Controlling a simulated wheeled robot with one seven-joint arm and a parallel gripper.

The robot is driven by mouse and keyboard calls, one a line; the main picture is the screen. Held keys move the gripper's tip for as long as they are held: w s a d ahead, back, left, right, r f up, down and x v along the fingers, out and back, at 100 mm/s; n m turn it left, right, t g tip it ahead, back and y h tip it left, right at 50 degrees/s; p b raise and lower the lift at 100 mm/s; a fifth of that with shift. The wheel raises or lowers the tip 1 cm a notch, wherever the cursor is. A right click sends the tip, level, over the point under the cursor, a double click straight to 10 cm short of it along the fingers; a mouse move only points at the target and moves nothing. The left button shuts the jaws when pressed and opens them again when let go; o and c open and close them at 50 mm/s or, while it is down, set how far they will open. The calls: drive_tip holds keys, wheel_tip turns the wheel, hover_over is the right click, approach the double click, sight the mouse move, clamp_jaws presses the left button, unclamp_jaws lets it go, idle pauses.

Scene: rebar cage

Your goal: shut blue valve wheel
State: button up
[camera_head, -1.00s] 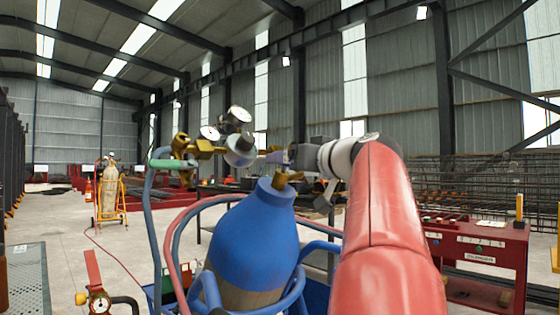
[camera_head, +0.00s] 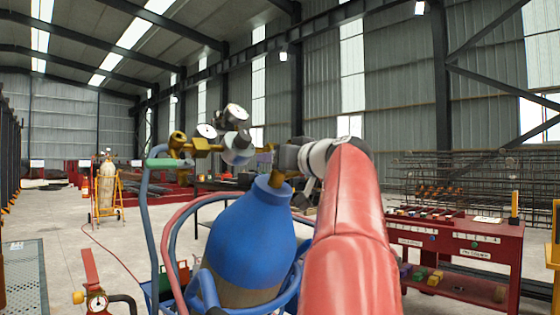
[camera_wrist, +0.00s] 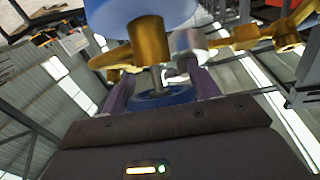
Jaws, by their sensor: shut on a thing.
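The blue valve wheel (camera_wrist: 165,98) shows in the wrist view between the two fingers of my gripper (camera_wrist: 161,84), which is shut on it. A thin stem joins the wheel to the brass valve (camera_wrist: 150,42) of the blue gas cylinder (camera_wrist: 135,10), which appears upside down there. In the head view my gripper (camera_head: 268,156) reaches in from the right, at the valve above the neck of the cylinder (camera_head: 250,238). The wheel is mostly hidden there by the gripper. How far it is turned cannot be told.
Gauges (camera_head: 236,113) and a brass regulator (camera_head: 178,145) with hoses sit close left of my gripper. A red bench (camera_head: 480,245) stands to the right. Another cylinder on a yellow trolley (camera_head: 107,190) stands far left, with open floor between.

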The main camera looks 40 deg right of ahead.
drive_tip(key=shift+m+h, duration=0.4)
drive_tip(key=m+h+p, duration=0.1)
drive_tip(key=m+h, duration=0.1)
drive_tip(key=m+g+h, duration=0.1)
drive_tip(key=shift+d+r+m+g+h+p, duration=0.1)
drive_tip(key=shift+r+m+g+h+p, duration=0.05)
drive_tip(key=shift+m+g+h+p, duration=0.2)
drive_tip(key=m+g+h, duration=0.1)
drive_tip(key=m, duration=0.1)
drive_tip(key=m+g+h+p, duration=0.1)
drive_tip(key=m+h, duration=0.1)
drive_tip(key=shift+s+d+g, duration=0.15)
drive_tip(key=shift+d+g, duration=0.05)
drive_tip(key=shift+g, duration=0.15)
drive_tip(key=m+g+h, duration=0.1)
drive_tip(key=m, duration=0.1)
drive_tip(key=m+g+h, duration=0.1)
drive_tip(key=g, duration=0.1)
drive_tip(key=m+g+h, duration=0.1)
drive_tip(key=m+g, duration=0.1)
drive_tip(key=shift+d+f+m, duration=0.15)
drive_tip(key=shift+f+m, duration=0.15)
drive_tip(key=shift+m, duration=0.05)
drive_tip(key=shift+s+d+f+m+g+p, duration=0.15)
drive_tip(key=shift+m+g+p, duration=0.1)
drive_tip(key=shift+m+g, duration=0.75)
drive_tip(key=shift+s+a+m+g+p, duration=0.1)
drive_tip(key=shift+s+m+g+p, duration=0.1)
drive_tip(key=shift+m+g, duration=0.75)
drive_tip(key=shift+g, duration=0.35)
